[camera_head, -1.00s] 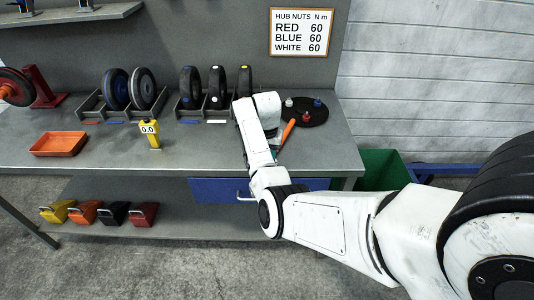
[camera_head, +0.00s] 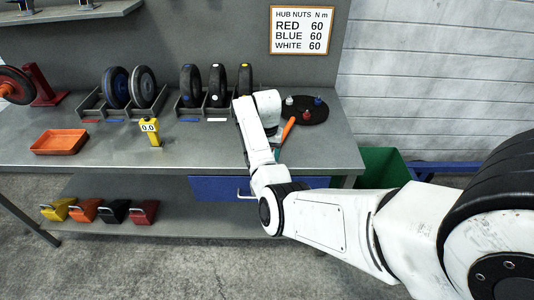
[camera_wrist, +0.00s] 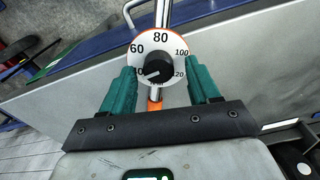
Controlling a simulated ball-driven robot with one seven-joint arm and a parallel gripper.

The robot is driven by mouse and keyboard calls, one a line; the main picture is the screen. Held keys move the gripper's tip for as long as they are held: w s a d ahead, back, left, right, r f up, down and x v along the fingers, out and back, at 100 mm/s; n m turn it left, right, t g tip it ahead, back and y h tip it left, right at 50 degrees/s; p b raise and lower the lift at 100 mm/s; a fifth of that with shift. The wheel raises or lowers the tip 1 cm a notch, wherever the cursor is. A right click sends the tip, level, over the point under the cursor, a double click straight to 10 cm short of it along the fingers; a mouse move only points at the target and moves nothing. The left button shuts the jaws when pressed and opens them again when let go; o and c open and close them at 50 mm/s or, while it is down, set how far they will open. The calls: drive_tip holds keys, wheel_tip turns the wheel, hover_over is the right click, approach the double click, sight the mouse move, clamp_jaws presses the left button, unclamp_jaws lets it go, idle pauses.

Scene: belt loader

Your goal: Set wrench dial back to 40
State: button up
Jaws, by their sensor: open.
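The wrench dial (camera_wrist: 172,45) is a round white face with an orange rim, marked 60, 80, 100 and 120, in the wrist view. The label at its left is partly covered and shows only a 0. Its black knob (camera_wrist: 160,66) has a white mark pointing lower left, close to that label. The wrench's silver shaft (camera_wrist: 162,14) runs up from the dial. Its orange handle (camera_head: 288,130) shows on the bench in the head view. My gripper (camera_wrist: 163,72) is open, with green fingers on either side of the dial; contact cannot be told.
The wrench lies near a black round tray (camera_head: 305,112) with coloured pieces. A yellow readout post (camera_head: 152,134) showing 0.0 and an orange tray (camera_head: 60,142) stand left on the bench. Wheels in racks line the back.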

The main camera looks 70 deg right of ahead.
drive_tip(key=shift+r, duration=0.1)
wheel_tip(320, 180, up, 11)
drive_tip(key=b, duration=0.1)
drive_tip(key=shift+a+f, duration=0.2)
drive_tip(key=shift+s+f, duration=0.1)
idle(0.5)
drive_tip(key=s+a+f+n+h, duration=0.1)
drive_tip(key=s+a+f+n, duration=0.15)
drive_tip(key=a+f, duration=0.45)
drive_tip(key=s+a+f+n, duration=0.2)
drive_tip(key=a+f+n, duration=0.2)
drive_tip(key=a, duration=0.5)
drive_tip(key=s+a+f+n, duration=0.1)
drive_tip(key=s+a+n, duration=0.3)
drive_tip(key=a, duration=0.5)
drive_tip(key=s+a+f+n+y, duration=0.1)
drive_tip(key=s+a+n, duration=0.3)
drive_tip(key=s+a, duration=0.5)
drive_tip(key=shift+a+f+t, duration=0.4)
drive_tip(key=shift+a+f, duration=0.05)
drive_tip(key=shift+a, duration=0.15)
